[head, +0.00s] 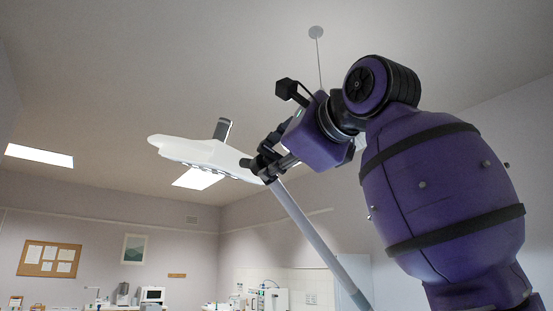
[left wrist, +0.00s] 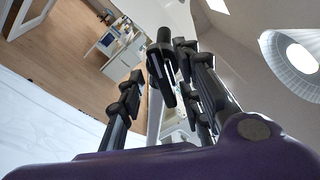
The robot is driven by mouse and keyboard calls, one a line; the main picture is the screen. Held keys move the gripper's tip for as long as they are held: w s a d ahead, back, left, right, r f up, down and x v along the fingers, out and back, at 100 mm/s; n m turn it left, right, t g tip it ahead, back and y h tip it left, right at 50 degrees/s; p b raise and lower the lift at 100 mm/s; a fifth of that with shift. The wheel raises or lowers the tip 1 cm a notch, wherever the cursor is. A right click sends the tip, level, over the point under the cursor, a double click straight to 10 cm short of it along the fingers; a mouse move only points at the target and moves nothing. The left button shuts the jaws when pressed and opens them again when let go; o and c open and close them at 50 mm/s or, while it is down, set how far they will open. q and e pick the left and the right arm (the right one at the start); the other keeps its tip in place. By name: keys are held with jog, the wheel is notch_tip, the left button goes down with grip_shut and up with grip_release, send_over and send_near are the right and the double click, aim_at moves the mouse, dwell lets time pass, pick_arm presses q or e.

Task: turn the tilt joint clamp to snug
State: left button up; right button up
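A white lamp head (head: 200,152) hangs on the upper end of a pale pole (head: 312,232) in the head view. My left gripper (head: 264,163) is at the joint between them and hides most of it. In the left wrist view, a dark lever-like part (left wrist: 162,68), which looks like the tilt joint clamp, stands between the spread fingers of my left gripper (left wrist: 160,82). Gaps show beside it, and I cannot tell whether either finger touches it. The pale pole runs behind it. My right gripper is in neither view.
A dark-tipped grip (head: 223,130) sticks up from the lamp head. A round lit dome (left wrist: 298,55) is at the right of the left wrist view. Counters with equipment (head: 262,297) stand far back. The air left of the lamp head is free.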

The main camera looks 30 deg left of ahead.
pick_arm(q)
jog(key=shift+d+r, duration=0.1)
jog(key=shift+s+d, duration=0.15)
jog(key=shift+d, duration=0.1)
jog(key=v, duration=0.6)
jog(key=shift+s+d, duration=0.2)
jog(key=shift+d, duration=0.15)
